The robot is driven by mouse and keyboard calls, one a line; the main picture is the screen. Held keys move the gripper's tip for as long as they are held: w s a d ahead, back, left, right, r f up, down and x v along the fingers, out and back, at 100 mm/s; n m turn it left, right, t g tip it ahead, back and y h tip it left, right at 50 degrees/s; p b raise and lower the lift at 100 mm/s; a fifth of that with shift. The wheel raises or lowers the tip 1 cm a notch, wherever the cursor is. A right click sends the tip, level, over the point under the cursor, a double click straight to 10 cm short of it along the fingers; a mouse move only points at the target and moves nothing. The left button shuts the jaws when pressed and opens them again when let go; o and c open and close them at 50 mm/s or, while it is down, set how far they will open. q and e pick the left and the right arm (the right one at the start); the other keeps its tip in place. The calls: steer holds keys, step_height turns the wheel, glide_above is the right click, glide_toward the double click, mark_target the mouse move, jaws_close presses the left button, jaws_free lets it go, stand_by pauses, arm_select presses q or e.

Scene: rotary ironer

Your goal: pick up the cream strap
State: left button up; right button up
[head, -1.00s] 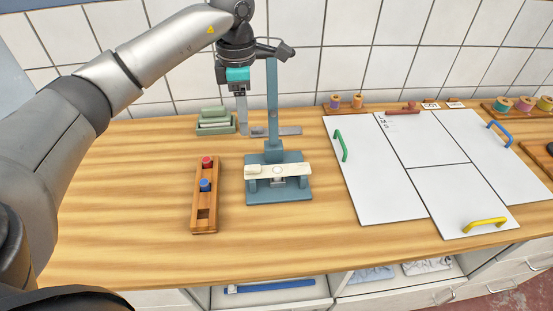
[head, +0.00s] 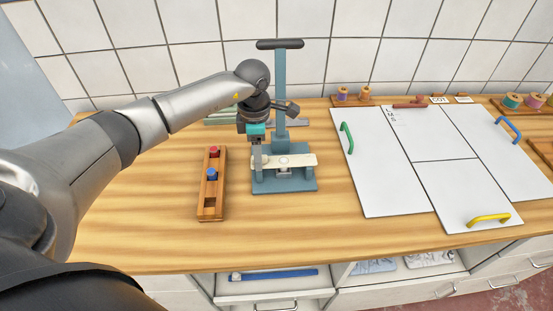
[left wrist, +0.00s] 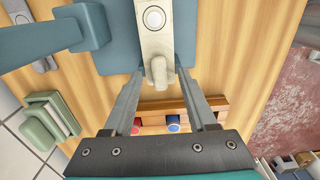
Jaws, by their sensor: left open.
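The cream strap (head: 300,160) lies level across the top of a blue-grey press stand (head: 285,185). In the left wrist view the strap (left wrist: 156,42) shows a round pale disc and a stubby, rounded end pointing toward my gripper. My left gripper (head: 257,163) is open at the strap's left end. In the left wrist view its two fingers (left wrist: 158,82) stand on either side of that end, with a gap visible at each side. Part of the strap's left end is hidden by the fingers in the head view. My right gripper is not in view.
A wooden block with red and blue pegs (head: 210,190) stands just left of the stand. The stand's upright lever (head: 280,85) rises behind the strap. Green trays (left wrist: 48,125) lie near the wall. White panels with coloured handles (head: 380,180) cover the right side.

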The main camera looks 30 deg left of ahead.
arm_select(q)
steer(key=shift+f, duration=0.2)
jaws_close()
stand_by(0.3)
